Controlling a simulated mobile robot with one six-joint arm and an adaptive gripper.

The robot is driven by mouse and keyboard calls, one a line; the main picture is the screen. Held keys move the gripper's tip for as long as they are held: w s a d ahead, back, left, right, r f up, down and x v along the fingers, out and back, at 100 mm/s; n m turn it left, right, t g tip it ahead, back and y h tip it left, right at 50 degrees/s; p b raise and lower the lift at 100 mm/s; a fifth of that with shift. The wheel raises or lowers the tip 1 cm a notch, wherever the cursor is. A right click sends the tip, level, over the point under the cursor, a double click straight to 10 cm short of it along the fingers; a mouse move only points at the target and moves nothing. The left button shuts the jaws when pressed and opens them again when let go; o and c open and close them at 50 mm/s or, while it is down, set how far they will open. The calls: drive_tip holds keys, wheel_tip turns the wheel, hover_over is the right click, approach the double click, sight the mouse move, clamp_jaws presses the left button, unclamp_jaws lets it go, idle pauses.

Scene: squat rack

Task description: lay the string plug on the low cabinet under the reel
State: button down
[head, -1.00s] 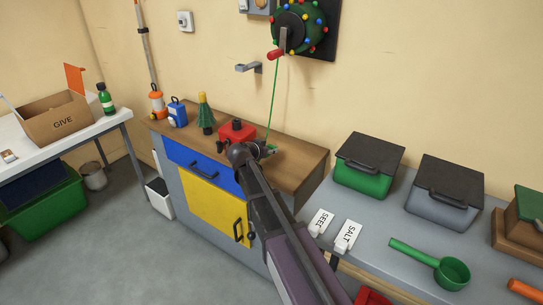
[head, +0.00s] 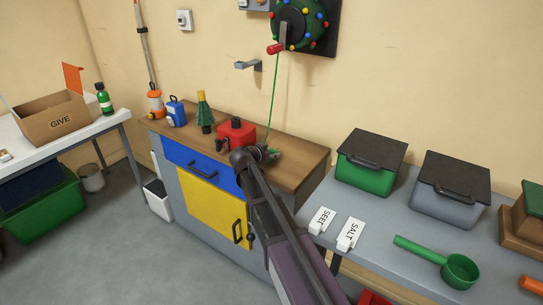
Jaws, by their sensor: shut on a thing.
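The low cabinet (head: 305,168) has a brown wooden top, a blue drawer and a yellow door, and stands against the wall under the reel. The reel (head: 297,22) is round and dark green with coloured bulbs and a red crank handle, mounted on the wall. A green string (head: 272,95) runs from it down to my gripper (head: 268,153). My gripper is shut on the string plug at the string's lower end, just over or at the cabinet top. The plug is small and mostly hidden by the gripper; I cannot tell whether it touches the wood.
A grey bench (head: 375,255) with lidded bins adjoins on the right.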

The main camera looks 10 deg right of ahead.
drive_tip(key=shift+f+b, duration=0.35)
drive_tip(key=shift+b, duration=0.05)
drive_tip(key=shift+c, duration=0.9)
unclamp_jaws()
drive_tip(key=shift+r, duration=0.15)
drive_tip(key=shift+r+p, duration=0.35)
drive_tip(key=shift+p, duration=0.2)
drive_tip(key=p+v, duration=0.4)
drive_tip(key=v, duration=0.6)
drive_tip(key=shift+s+r, duration=0.1)
drive_tip(key=shift+s, duration=0.05)
drive_tip(key=shift+p+v, duration=0.4)
drive_tip(key=shift+v, duration=0.45)
